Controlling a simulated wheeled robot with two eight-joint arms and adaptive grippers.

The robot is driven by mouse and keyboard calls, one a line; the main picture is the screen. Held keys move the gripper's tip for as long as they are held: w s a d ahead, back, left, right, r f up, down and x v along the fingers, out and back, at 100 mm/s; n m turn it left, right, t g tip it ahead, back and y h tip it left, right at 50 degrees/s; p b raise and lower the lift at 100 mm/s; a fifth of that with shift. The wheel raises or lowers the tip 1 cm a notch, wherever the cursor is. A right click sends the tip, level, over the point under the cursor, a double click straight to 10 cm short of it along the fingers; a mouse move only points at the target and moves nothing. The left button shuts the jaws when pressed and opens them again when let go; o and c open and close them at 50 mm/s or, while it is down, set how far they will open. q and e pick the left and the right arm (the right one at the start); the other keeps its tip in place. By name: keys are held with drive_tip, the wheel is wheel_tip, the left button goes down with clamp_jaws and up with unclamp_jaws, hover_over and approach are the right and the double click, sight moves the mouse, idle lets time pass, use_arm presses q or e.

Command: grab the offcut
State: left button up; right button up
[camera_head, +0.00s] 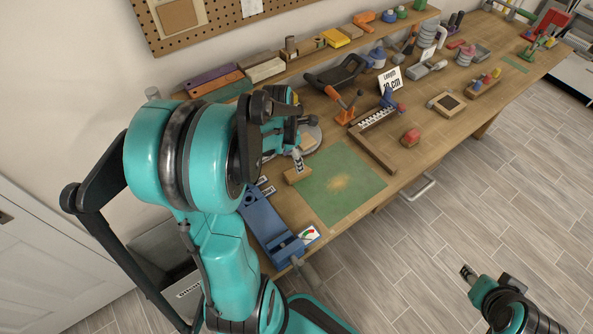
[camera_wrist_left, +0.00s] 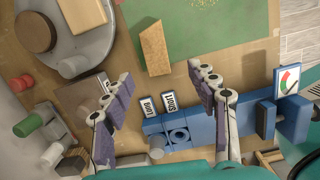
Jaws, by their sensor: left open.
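The offcut (camera_head: 296,174), a small light-wood block, lies at the left edge of the green mat, partly behind my left gripper in the head view. In the left wrist view the offcut (camera_wrist_left: 155,48) lies ahead of and between the fingertips, apart from them. My left gripper (camera_head: 298,160) is open and empty above the bench; its two spread fingers (camera_wrist_left: 160,82) show in the left wrist view. My right gripper (camera_head: 468,273) is at the lower right of the head view, over the floor and away from the bench; its jaw opening is unclear.
A green mat (camera_head: 345,190) has clear room right of the offcut. A blue fixture (camera_head: 262,222) with a gauge card (camera_head: 309,235) and LONG and SHORT labels (camera_wrist_left: 167,99) is nearby. A grey round plate (camera_wrist_left: 103,45) holding wood pieces stands left in the wrist view.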

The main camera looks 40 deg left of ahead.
use_arm(q)
drive_tip(key=shift+w+a+f+b, duration=0.2)
drive_tip(key=shift+w+f+b, duration=0.05)
drive_tip(key=shift+f, duration=0.2)
drive_tip(key=shift+w+a+f+b, duration=0.2)
drive_tip(key=shift+w+f, duration=0.05)
drive_tip(key=shift+f, duration=0.2)
drive_tip(key=f, duration=0.2)
drive_tip(key=w+f+b, duration=0.1)
drive_tip(key=f, duration=0.1)
drive_tip(key=d+f+b, duration=0.1)
drive_tip(key=f, duration=0.2)
drive_tip(key=shift+w, duration=0.2)
use_arm(e)
drive_tip(key=f, duration=0.2)
drive_tip(key=w+f, duration=0.1)
drive_tip(key=f, duration=0.1)
drive_tip(key=shift+a, duration=0.4)
use_arm(q)
drive_tip(key=c, duration=1.2)
